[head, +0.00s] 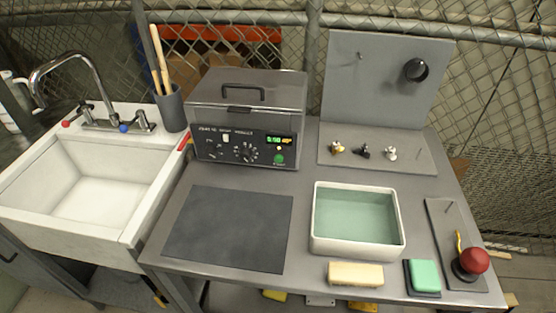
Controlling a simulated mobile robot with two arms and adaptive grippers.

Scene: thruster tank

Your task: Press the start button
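A grey box-shaped machine (247,115) with a handled lid stands at the back of the grey table, left of centre. The lid is shut. Its dark front panel (214,151) carries a large dial (244,152), small knobs, a pale switch (226,138) and a lit green display (279,140). A round green button (279,159) sits below the display at the panel's right. Its label is too small to read. Neither of my grippers is in view, and nothing covers the button.
A dark mat (228,228) lies before the machine. A white-rimmed basin (318,235) stands to its right. A yellow block (355,274), a green block (424,275) and a red ball-topped item (474,261) line the front right. A sink (40,228) is at left.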

